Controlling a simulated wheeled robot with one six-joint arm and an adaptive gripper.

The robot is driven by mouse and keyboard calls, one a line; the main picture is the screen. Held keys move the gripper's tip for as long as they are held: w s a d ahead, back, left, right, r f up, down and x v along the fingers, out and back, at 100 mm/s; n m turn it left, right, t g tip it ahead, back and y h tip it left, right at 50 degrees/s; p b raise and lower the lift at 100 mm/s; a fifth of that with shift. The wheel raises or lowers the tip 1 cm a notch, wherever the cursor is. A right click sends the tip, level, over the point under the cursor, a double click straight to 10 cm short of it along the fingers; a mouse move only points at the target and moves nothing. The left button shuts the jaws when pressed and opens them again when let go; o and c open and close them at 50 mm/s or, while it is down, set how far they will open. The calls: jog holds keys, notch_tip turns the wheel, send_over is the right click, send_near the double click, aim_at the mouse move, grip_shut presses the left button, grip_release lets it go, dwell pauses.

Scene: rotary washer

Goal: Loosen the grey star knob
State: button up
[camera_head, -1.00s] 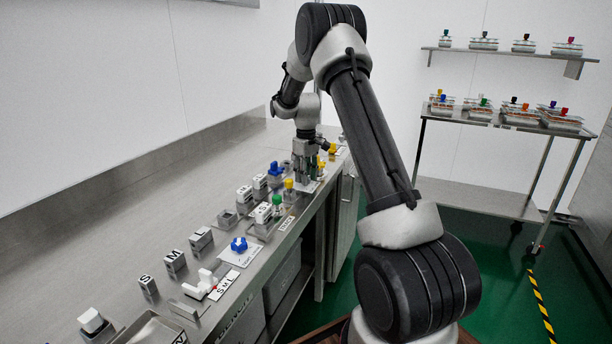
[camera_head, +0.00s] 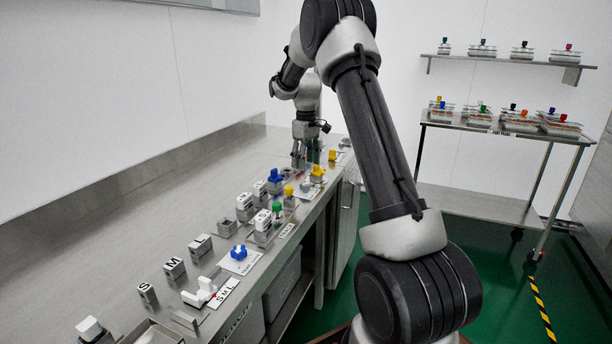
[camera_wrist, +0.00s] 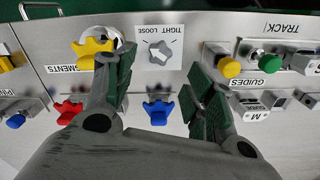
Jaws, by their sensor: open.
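The grey star knob (camera_wrist: 158,53) sits on a white plate marked TIGHT and LOOSE in the wrist view, near the top middle. It is small in the head view (camera_head: 306,187), near the bench's front edge. My gripper (camera_wrist: 155,82) is open and empty, with one finger on each side of the knob in the picture. In the head view my gripper (camera_head: 307,160) hangs above the bench, apart from the knob. The pointer direction of the knob is hard to tell.
A yellow knob (camera_wrist: 95,48) is close to my left finger in the wrist view. A red knob (camera_wrist: 68,110) and a blue knob (camera_wrist: 158,111) are nearer the camera. Yellow (camera_wrist: 229,68) and green (camera_wrist: 271,60) buttons are at right. Open bench surface (camera_head: 150,220) lies left.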

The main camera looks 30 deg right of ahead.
notch_tip(320, 180, up, 4)
jog(key=shift+f, duration=0.1)
dwell(0.5)
jog(key=s+a+f+m, duration=0.1)
jog(key=s+f+m, duration=0.2)
jog(key=s, duration=0.4)
jog(key=s+a+r+t, duration=0.1)
jog(key=s+a+r, duration=0.2)
jog(key=s, duration=0.8)
jog(key=s+a+r+t, duration=0.2)
jog(key=s+r, duration=0.3)
jog(key=s, duration=0.6)
jog(key=s+a+r+m+t, duration=0.1)
jog(key=s+a+r, duration=0.3)
jog(key=s, duration=0.7)
jog(key=shift+s+r, duration=0.2)
jog(key=shift+s, duration=0.1)
